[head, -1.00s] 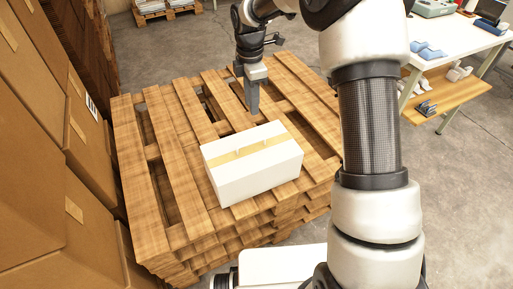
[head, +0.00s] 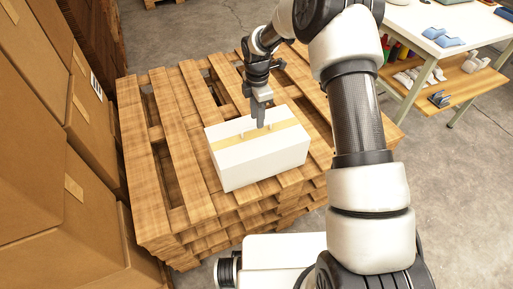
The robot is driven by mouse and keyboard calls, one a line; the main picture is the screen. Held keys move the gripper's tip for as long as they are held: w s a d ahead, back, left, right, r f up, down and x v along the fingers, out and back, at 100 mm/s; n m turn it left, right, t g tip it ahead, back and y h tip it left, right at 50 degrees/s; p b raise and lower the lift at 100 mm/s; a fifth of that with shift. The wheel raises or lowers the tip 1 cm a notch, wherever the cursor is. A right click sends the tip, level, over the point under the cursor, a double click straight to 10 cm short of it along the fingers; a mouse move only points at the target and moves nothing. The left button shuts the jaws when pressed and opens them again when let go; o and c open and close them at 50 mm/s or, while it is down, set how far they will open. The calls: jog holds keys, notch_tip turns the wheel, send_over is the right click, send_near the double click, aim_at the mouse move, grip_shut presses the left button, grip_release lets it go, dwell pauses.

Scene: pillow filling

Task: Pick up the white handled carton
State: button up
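The white handled carton (head: 262,163) sits on the wooden pallet stack, with a tan strip along its top and small white handle parts standing up from that strip. My gripper (head: 260,124) points down at the top of the carton, at the right part of the tan strip near a handle post. From this angle the fingers overlap each other, so the gap between them does not show. I cannot tell whether they touch the handle.
The pallet stack (head: 172,148) has open gaps between its slats. Brown cardboard boxes (head: 95,240) are piled along the left. A table (head: 462,25) with a lower wooden shelf (head: 470,88) stands at the upper right. Grey floor (head: 455,190) is clear at the right.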

aim_at(257, 143)
notch_tip(257, 143, down, 5)
jog(key=shift+s+a+f+b, duration=0.1)
jog(key=shift+b, duration=0.35)
jog(key=shift+c, duration=0.5)
grip_shut()
dwell(0.6)
